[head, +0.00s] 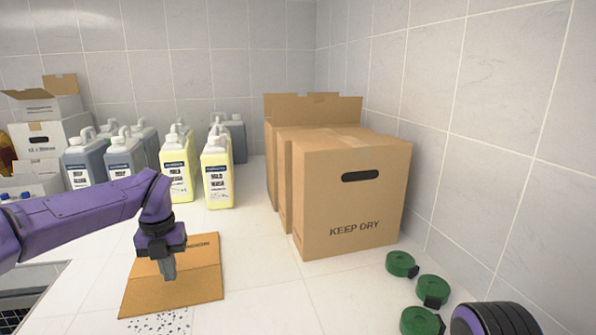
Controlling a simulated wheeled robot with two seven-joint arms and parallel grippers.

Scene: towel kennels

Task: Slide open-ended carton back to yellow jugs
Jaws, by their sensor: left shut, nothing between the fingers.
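An orange-brown carton (200,283) lies low on the white tiled surface at the lower left. A fold or edge line crosses it, and dark print shows near its far edge. I cannot clearly make out its open end. My left gripper (169,276) points down over the carton, shut and empty, hiding part of it; I cannot tell whether it touches. Two yellow jugs with white labels, a front one (217,178) and one to its left (178,180), stand upright beyond the carton. My right gripper is not in view.
Grey jugs (122,160) stand left of the yellow ones. Large brown cartons (350,205) stand at the right by the wall. Floor between carton and yellow jugs looks clear.

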